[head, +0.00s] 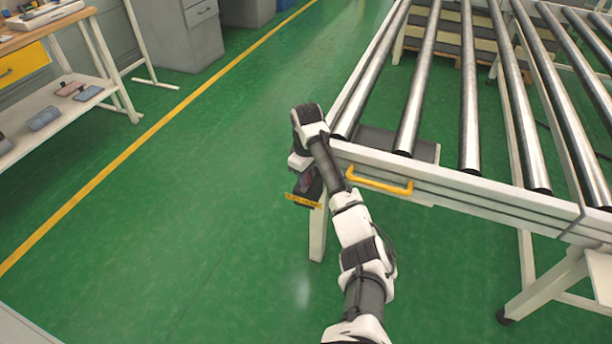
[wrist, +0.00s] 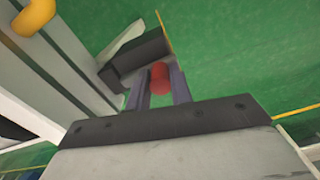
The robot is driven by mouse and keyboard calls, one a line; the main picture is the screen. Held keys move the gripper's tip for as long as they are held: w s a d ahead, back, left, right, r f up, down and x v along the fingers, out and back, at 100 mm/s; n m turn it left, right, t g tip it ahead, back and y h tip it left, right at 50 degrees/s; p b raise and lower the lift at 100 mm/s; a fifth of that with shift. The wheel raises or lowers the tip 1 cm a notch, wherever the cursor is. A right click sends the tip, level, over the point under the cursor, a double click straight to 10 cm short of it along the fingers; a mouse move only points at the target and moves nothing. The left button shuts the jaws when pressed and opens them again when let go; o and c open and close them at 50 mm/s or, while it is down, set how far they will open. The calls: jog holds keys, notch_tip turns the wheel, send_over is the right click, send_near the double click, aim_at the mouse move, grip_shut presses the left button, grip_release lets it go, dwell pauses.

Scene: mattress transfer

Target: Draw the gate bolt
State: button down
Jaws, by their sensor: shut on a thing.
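My gripper (wrist: 162,90) is shut on a red knob (wrist: 160,77) in the wrist view, with one grey finger on each side of it. The knob appears to be the gate bolt's handle; the bolt's rod is not visible. A dark block (wrist: 139,58) sits just beyond the fingers, beside the pale frame. In the head view my gripper (head: 307,184) is at the left front corner of the roller table, mostly hidden by my wrist. The pale gate (head: 470,198) with a yellow handle (head: 380,183) spans the table's front. The handle also shows in the wrist view (wrist: 34,17).
The roller conveyor (head: 470,110) fills the right side, with a table leg (head: 318,228) below the corner. A workbench (head: 60,105) and grey cabinets (head: 190,35) stand at the left and back. Green floor with a yellow line (head: 130,146) is clear left of my arm.

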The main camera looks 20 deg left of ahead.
jog(key=shift+s+f, duration=0.1)
jog(key=shift+s, duration=0.15)
jog(key=c, duration=1.3)
grip_release()
jog(key=shift+o, duration=0.2)
notch_tip(320, 180, up, 14)
jog(key=p, duration=0.2)
jog(key=shift+p, duration=0.35)
